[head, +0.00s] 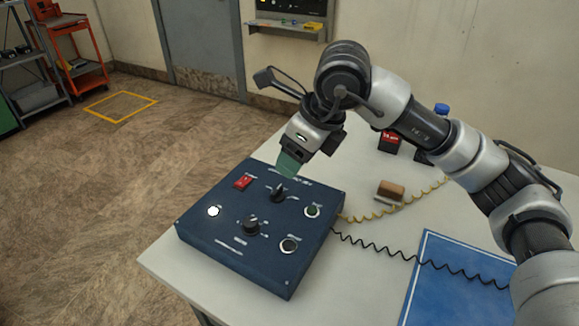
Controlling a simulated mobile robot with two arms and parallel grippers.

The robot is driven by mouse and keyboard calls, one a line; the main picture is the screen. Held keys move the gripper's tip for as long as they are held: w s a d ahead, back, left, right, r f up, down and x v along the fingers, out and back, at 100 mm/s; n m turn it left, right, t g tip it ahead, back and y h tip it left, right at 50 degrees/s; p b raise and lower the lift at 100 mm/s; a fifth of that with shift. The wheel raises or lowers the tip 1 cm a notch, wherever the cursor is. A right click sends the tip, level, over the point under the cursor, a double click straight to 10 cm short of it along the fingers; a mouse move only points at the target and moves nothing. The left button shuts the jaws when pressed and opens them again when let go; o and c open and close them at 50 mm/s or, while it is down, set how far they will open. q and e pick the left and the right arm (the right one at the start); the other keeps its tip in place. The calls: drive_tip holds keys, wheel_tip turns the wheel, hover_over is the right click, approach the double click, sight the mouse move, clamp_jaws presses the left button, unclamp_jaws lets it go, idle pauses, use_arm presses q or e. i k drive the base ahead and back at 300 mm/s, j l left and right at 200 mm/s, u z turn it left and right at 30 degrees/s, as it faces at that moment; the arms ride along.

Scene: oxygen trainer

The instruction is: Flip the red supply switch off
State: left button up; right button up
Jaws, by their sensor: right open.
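The red supply switch (242,182) is a small red rocker at the upper left of a dark blue control box (205,238). Which way it is tipped is too small to tell. The box lies on a pale table. My right gripper (287,165) is open, with greenish fingertips pointing down over the box's far edge. It is to the right of the red switch and apart from it. My left gripper is not in view.
The box also carries black knobs (251,226), a lit white lamp (214,211) and round buttons (312,211). Coiled cords, a wooden-topped block (391,191), a blue mat (455,290) and a dark red-marked box (389,143) lie right. The table's left edge is near the control box.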

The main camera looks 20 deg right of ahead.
sight(242, 182)
drive_tip(key=k+j, duration=0.2)
drive_tip(key=k, duration=0.3)
drive_tip(key=k+j, duration=0.2)
drive_tip(key=k, duration=0.25)
drive_tip(key=k+j, duration=0.2)
drive_tip(key=k, duration=0.3)
